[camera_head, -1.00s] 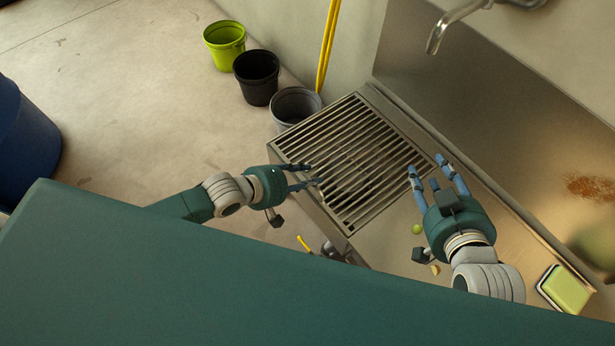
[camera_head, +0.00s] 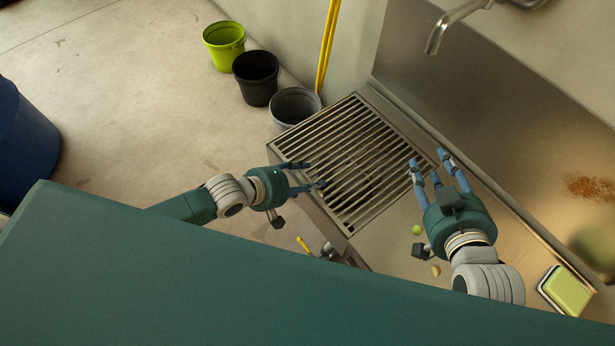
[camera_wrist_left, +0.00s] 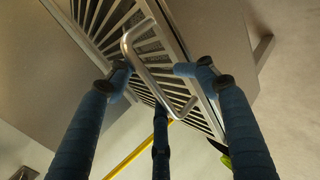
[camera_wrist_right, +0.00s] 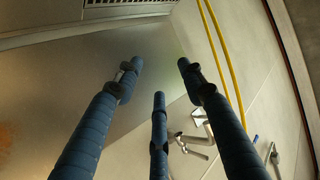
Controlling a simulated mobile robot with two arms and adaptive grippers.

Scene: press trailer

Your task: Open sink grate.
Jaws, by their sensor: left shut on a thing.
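The slatted metal sink grate (camera_head: 352,151) lies over the sink at the far left end of the counter, and it looks flat. A bent metal handle (camera_wrist_left: 137,62) is at its front edge in the left wrist view. My left gripper (camera_head: 315,174) is at the grate's near left edge, with its blue fingers shut on the handle. The head view hides the handle. My right gripper (camera_head: 429,159) is over the counter, just right of the grate. Its fingers are spread and empty, apart from the grate.
Lime (camera_head: 224,44), black (camera_head: 257,78) and grey (camera_head: 295,104) buckets stand on the floor beyond the grate. A yellow pole (camera_head: 327,48) leans on the wall. A faucet (camera_head: 449,24) overhangs the counter. A green sponge (camera_head: 566,289) sits at the right.

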